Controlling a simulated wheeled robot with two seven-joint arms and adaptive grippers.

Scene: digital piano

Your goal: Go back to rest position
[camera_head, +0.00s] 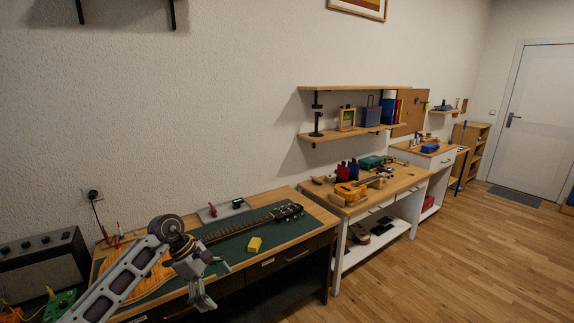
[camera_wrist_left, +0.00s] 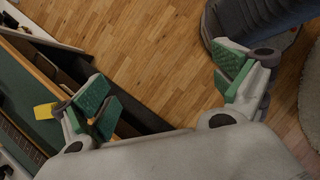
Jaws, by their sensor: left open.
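My left gripper (camera_head: 217,287) reaches in from the lower left in the head view, in front of the near edge of the guitar bench (camera_head: 290,252). Its jaws are apart with nothing between them. In the left wrist view the green-padded fingers (camera_wrist_left: 166,88) stand wide apart with wooden floor (camera_wrist_left: 160,60) behind them. An electric guitar (camera_head: 240,228) lies on a green mat on the bench, its body partly hidden by my left arm. A yellow block (camera_head: 254,244) lies on the mat, right of the gripper; it also shows in the left wrist view (camera_wrist_left: 44,111). My right gripper is not in view.
An amplifier (camera_head: 40,262) stands at the left. A second workbench (camera_head: 350,205) with a small guitar stands right of the bench, below wall shelves (camera_head: 360,133). Open wooden floor (camera_head: 460,260) lies at the right, towards a white door (camera_head: 535,125).

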